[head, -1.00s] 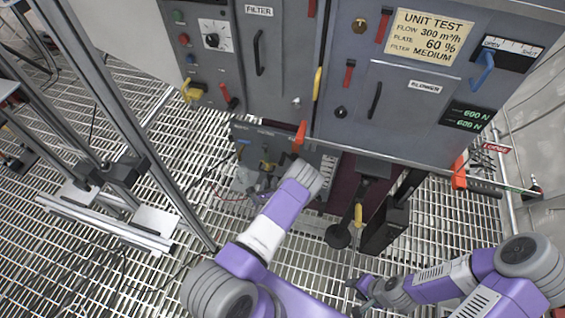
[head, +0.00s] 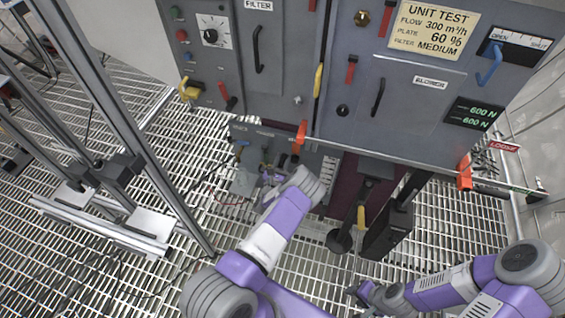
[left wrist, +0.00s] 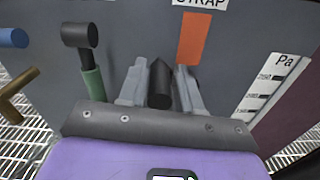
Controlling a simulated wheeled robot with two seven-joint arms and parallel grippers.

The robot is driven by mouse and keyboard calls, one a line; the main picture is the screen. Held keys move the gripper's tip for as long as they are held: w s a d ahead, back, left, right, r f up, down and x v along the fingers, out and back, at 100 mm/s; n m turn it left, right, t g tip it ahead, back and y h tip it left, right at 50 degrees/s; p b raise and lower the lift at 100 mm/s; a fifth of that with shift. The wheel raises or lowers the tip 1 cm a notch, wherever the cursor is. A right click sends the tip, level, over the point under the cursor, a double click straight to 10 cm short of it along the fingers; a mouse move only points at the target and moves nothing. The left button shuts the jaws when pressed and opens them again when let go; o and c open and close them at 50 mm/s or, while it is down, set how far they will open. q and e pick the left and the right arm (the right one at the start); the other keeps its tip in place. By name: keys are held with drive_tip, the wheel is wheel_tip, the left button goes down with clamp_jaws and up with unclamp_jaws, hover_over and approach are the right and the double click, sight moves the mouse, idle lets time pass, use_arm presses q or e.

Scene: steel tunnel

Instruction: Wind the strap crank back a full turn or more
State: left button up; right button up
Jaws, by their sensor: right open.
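In the left wrist view, a panel carries a label ending in STRAP (left wrist: 200,3) above an orange strip (left wrist: 194,38). A black cylindrical knob (left wrist: 160,88), possibly the strap crank's grip, stands below and left of the strip. My left gripper (left wrist: 160,75) has one finger on each side of this knob; whether they press on it I cannot tell. The orange piece also shows in the head view (head: 300,138), with my left gripper (head: 268,178) low at that panel, partly hidden by my wrist. My right gripper (head: 360,289) is open and empty, low over the grating.
A black-headed part with a green sleeve (left wrist: 90,65) stands left of my fingers, beside a brass T-handle (left wrist: 18,95) and a blue part (left wrist: 12,38). Grey cabinets (head: 390,110) rise behind. A metal frame (head: 120,130) stands at left. A black pedal-like box (head: 388,232) stands right.

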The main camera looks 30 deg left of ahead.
use_arm(q)
clamp_jaws()
drive_tip(key=shift+a+f+n, duration=0.1)
drive_tip(key=shift+n, duration=0.2)
